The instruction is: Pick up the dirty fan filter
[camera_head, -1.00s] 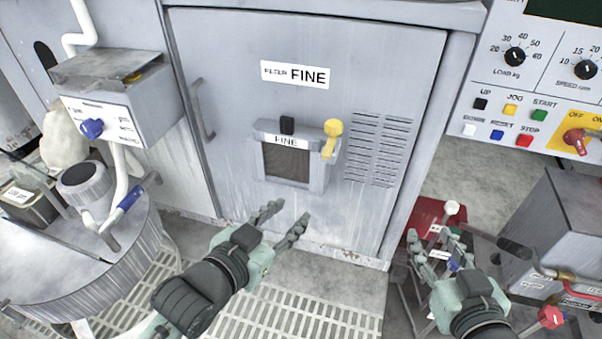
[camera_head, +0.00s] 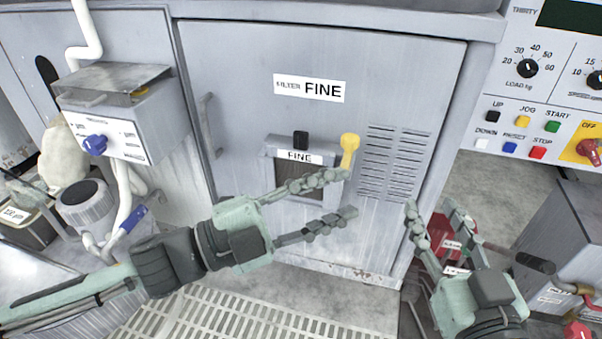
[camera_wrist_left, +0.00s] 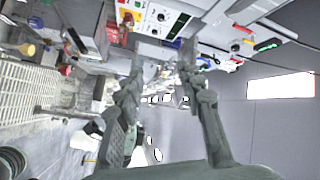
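The fan filter is a dark brown-grey panel (camera_head: 290,182) in a small grey frame low on the cabinet door, under a label reading FINE. A black knob (camera_head: 300,140) stands above the frame and a yellow lever (camera_head: 349,150) at its upper right. My left gripper (camera_head: 350,193) is open and empty, in front of the door, its upper finger crossing the view of the frame's lower right. In the left wrist view its open fingers (camera_wrist_left: 162,68) have nothing between them. My right gripper (camera_head: 432,208) is open and empty at the lower right, near a red box.
A valve box with a blue knob (camera_head: 95,145) and a metal drum stand at the left. The door has a handle (camera_head: 209,125) and vent slots (camera_head: 392,165). A control panel (camera_head: 525,105) is at upper right. The floor grating (camera_head: 250,315) lies below.

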